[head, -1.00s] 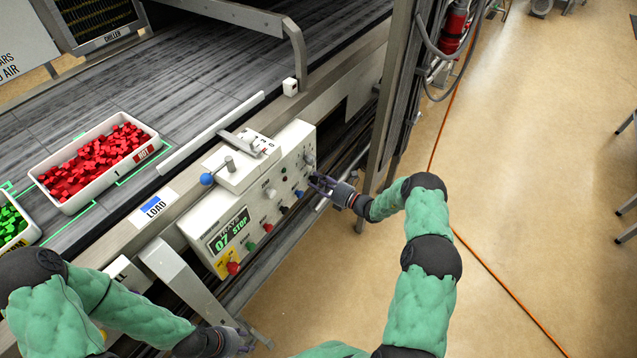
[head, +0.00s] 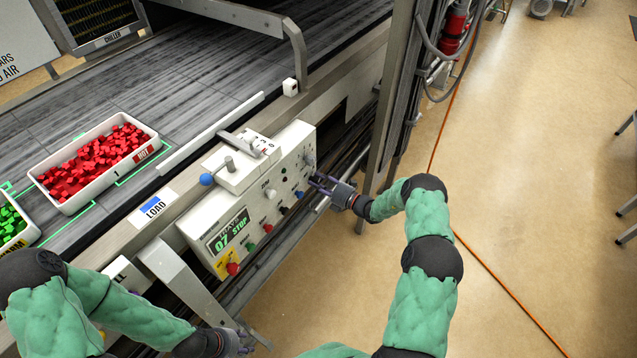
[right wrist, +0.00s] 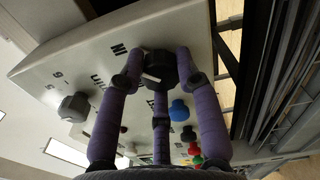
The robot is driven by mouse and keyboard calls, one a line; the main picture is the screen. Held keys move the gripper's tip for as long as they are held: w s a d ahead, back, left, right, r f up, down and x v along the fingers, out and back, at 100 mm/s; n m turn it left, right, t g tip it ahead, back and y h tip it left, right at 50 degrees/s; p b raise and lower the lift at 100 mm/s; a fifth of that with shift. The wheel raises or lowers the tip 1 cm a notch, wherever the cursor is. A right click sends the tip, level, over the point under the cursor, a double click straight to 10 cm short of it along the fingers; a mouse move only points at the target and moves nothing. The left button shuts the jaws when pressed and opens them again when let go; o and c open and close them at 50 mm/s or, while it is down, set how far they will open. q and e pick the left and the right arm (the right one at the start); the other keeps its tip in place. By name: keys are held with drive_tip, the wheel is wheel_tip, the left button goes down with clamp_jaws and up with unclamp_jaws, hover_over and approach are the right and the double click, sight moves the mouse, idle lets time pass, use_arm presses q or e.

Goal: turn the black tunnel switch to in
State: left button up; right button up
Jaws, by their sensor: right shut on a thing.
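The black tunnel switch (right wrist: 160,64) is a dark knob on the white control panel (head: 195,234), near the panel's right end. The printed word IN stands beside it in the right wrist view. My right gripper (head: 316,180) is at the panel, and its purple fingers (right wrist: 158,84) are closed around the switch. The fingers hide part of the knob and of the lettering near it. My left gripper (head: 250,343) is low in the head view, below the panel and away from the switch; its finger opening is unclear.
Blue (right wrist: 179,111), black, red and green buttons line the panel close to my right fingers. A grey knob (right wrist: 73,107) sits to the left in the wrist view. A tray of red pieces (head: 70,208) rests on the belt.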

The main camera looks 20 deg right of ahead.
drive_tip(key=shift+w+d+r, duration=0.25)
drive_tip(key=shift+d+r, duration=0.1)
drive_tip(key=shift+d, duration=0.05)
drive_tip(key=o, duration=1)
drive_tip(key=shift+o, duration=0.8)
drive_tip(key=shift+f, duration=0.1)
drive_tip(key=shift+s+a+f, duration=0.1)
drive_tip(key=shift+a, duration=0.05)
drive_tip(key=v, duration=1.2)
drive_tip(key=shift+f, duration=0.1)
